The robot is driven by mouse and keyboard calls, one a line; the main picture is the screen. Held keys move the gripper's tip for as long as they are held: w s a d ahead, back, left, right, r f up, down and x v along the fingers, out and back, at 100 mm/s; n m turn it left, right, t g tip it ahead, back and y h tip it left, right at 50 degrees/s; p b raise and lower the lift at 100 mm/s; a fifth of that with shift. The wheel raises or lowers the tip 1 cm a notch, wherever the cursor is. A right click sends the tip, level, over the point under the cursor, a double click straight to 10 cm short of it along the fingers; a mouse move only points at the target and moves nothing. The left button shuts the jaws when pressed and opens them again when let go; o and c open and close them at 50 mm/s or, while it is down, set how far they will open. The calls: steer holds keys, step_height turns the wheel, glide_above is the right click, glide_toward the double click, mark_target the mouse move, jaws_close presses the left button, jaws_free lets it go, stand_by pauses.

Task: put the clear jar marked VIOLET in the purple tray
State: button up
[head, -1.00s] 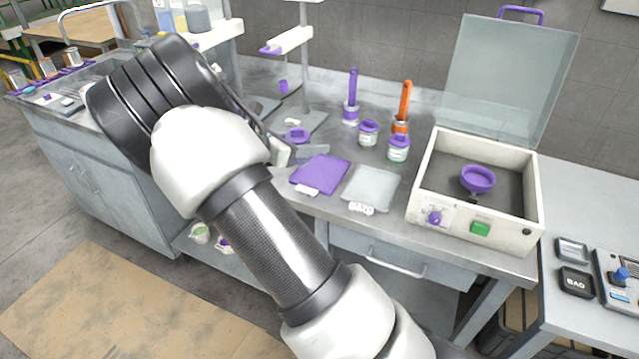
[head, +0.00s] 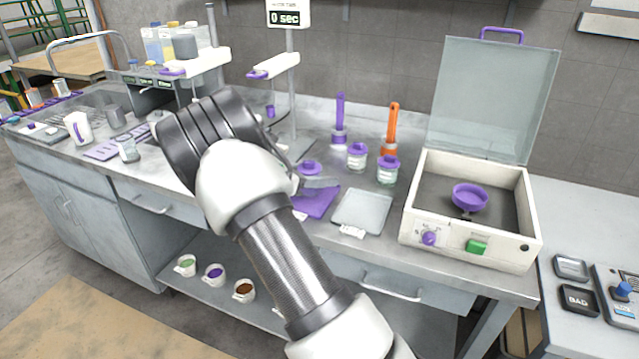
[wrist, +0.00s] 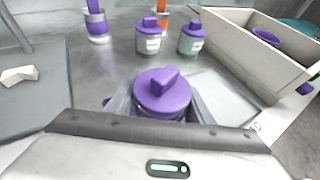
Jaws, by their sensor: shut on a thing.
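A jar with a purple knobbed lid (wrist: 163,95) is between the fingers of my gripper (wrist: 163,110) in the wrist view. The gripper is shut on it. The lid also shows in the head view (head: 310,168), just behind the purple tray (head: 315,204). The jar's body and label are mostly hidden, so I cannot read its marking or tell its height above the bench. The purple tray is a flat piece near the bench's front edge, partly covered by my gripper.
Two more purple-lidded jars (head: 357,157) (head: 387,170) stand behind the pale tray (head: 362,210), right of the purple one. Purple-handled (head: 340,118) and orange-handled (head: 392,126) brushes stand behind. An open-lidded box (head: 468,212) is at right. A stand (head: 290,90) rises behind.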

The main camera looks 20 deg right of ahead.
steer(key=shift+f, duration=0.85)
steer(key=shift+f, duration=0.1)
steer(key=o, duration=1.3)
